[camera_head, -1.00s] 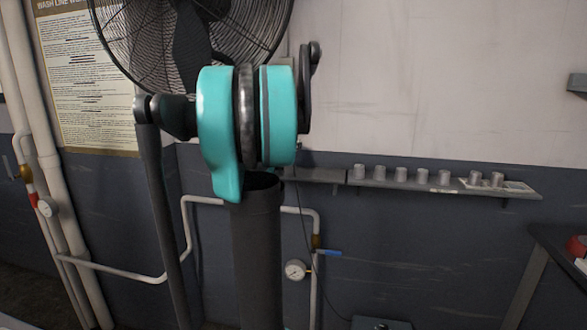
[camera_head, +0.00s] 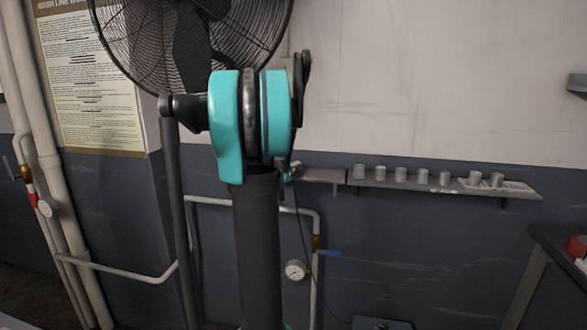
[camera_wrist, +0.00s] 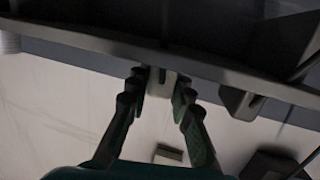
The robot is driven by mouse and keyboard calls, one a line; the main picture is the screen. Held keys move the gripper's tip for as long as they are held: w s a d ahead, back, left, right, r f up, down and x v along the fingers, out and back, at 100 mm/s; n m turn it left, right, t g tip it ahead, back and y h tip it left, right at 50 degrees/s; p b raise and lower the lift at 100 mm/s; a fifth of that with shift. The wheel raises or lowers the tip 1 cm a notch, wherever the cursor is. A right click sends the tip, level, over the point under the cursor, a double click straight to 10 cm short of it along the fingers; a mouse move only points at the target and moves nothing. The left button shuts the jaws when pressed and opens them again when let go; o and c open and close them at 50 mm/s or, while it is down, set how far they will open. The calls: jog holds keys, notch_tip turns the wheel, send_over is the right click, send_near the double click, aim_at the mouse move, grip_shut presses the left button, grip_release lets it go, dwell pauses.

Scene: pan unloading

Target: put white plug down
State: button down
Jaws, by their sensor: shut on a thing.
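The white plug (camera_wrist: 162,86) shows in the wrist view as a small pale block between the fingertips of my gripper (camera_wrist: 158,92). The fingers are closed in on it from both sides. It is close to the long dark edge of a shelf (camera_wrist: 95,45); I cannot tell whether it touches it. In the head view my arm hides the plug and most of the gripper. A small teal and dark part shows beside my arm, near the left end of the wall shelf (camera_head: 400,186).
Several grey cups (camera_head: 401,174) stand in a row on the shelf, its left part being clear. A large fan (camera_head: 150,40) is behind my arm. White pipes (camera_head: 110,268) with gauges run along the wall. A dark table (camera_head: 560,245) stands at the right.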

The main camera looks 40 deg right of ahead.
jog(key=c, duration=1.3)
grip_release()
jog(key=shift+c, duration=0.2)
jog(key=v, duration=1.2)
jog(key=s+a+f+n+g+y, duration=0.1)
jog(key=s+a+f+n+y, duration=0.3)
jog(key=a+f, duration=0.5)
jog(key=s+a+f+n+g+y, duration=0.1)
jog(key=s+a+f+n+y, duration=0.3)
jog(key=s+a+f, duration=0.4)
jog(key=s+a+f+n+g+y, duration=0.1)
jog(key=s+a+f+n+y, duration=0.3)
jog(key=a+f, duration=0.6)
jog(key=s+a+y, duration=0.2)
jog(key=a, duration=0.5)
jog(key=shift+f, duration=0.3)
